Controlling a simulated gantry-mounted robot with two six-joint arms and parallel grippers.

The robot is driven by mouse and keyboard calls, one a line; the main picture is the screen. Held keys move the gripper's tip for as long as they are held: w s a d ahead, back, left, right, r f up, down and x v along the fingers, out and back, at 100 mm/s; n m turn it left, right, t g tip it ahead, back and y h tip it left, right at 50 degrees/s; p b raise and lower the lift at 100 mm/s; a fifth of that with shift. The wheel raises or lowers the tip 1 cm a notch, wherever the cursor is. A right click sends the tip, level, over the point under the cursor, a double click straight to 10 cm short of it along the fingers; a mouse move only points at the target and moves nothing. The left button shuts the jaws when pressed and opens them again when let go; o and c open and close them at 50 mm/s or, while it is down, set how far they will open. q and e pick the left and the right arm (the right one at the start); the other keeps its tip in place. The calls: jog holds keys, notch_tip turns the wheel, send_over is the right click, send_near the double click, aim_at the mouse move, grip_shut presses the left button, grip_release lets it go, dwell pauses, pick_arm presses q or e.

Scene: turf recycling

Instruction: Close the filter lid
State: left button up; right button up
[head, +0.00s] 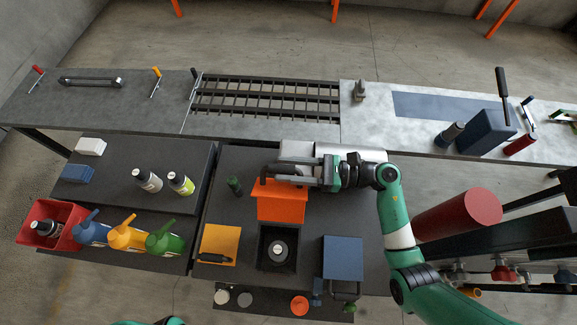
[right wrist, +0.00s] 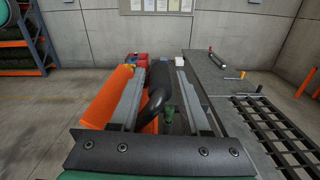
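The orange filter lid (head: 281,207) stands raised at the back of the dark square filter housing (head: 262,248). The housing is open, and a round part with a pale centre (head: 279,249) shows inside it. A black curved handle (right wrist: 157,93) lies between the fingers of my right gripper (head: 290,172). In the right wrist view my right gripper (right wrist: 160,102) is open around this handle, with a gap on the handle's right side. The orange lid (right wrist: 108,98) also shows beside the left finger there. My left gripper is out of view.
A yellow block (head: 219,243) with a black tool stands left of the housing, and a blue box (head: 343,252) stands right of it. A red bin (head: 60,238) and several spray bottles are farther left.

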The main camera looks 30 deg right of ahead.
grip_shut()
dwell(1.1)
